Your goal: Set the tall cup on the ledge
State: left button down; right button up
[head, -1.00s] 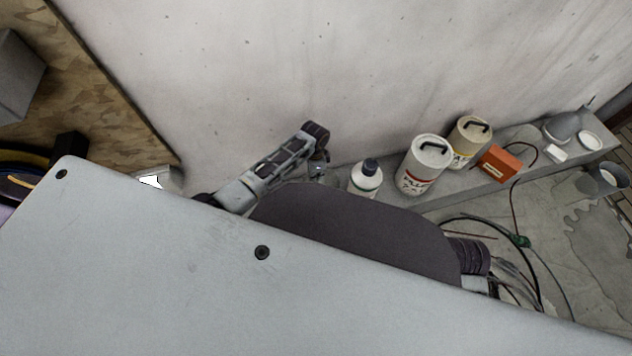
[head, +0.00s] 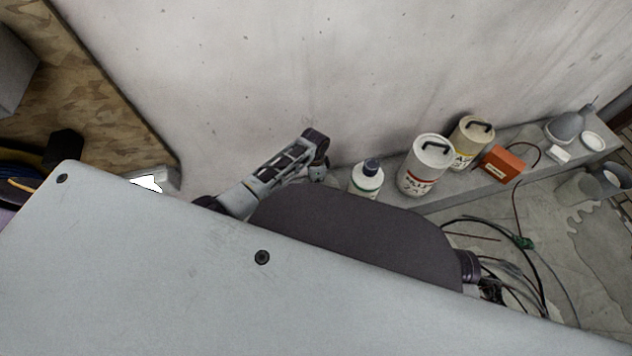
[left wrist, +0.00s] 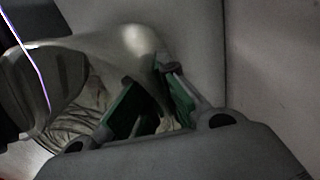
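A grey, cup-like cylinder (head: 580,188) is at the far right of the head view, beside the ledge and low near the floor; I cannot tell for sure that it is the tall cup. The concrete ledge (head: 440,201) runs along the foot of the wall. In the left wrist view my left gripper (left wrist: 153,103) has its two green-padded fingers apart, with no cup visible between them. In the head view an arm link of mine stands at the middle, and no gripper fingers show. My right gripper is not in view.
On the ledge stand a white bottle (head: 366,182), a white canister (head: 425,166), a yellow-labelled canister (head: 471,143), an orange box (head: 501,164) and a grey funnel (head: 566,126). Cables (head: 520,265) lie on the floor. My pale body panel hides much of the foreground.

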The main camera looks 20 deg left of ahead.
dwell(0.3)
pick_arm(q)
jog(key=c, duration=1.6)
grip_release()
jog(key=shift+f, duration=0.1)
jog(key=shift+c, duration=0.2)
jog(key=shift+r, duration=0.6)
notch_tip(320, 180, up, 11)
jog(key=p, duration=0.5)
jog(key=shift+w+a, duration=0.25)
jog(key=shift+w, duration=0.2)
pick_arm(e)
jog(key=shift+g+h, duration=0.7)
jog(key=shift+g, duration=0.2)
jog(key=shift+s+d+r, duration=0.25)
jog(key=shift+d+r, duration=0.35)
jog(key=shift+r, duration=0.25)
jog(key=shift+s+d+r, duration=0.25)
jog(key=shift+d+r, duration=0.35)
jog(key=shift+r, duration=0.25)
pick_arm(q)
jog(key=shift+s, duration=0.1)
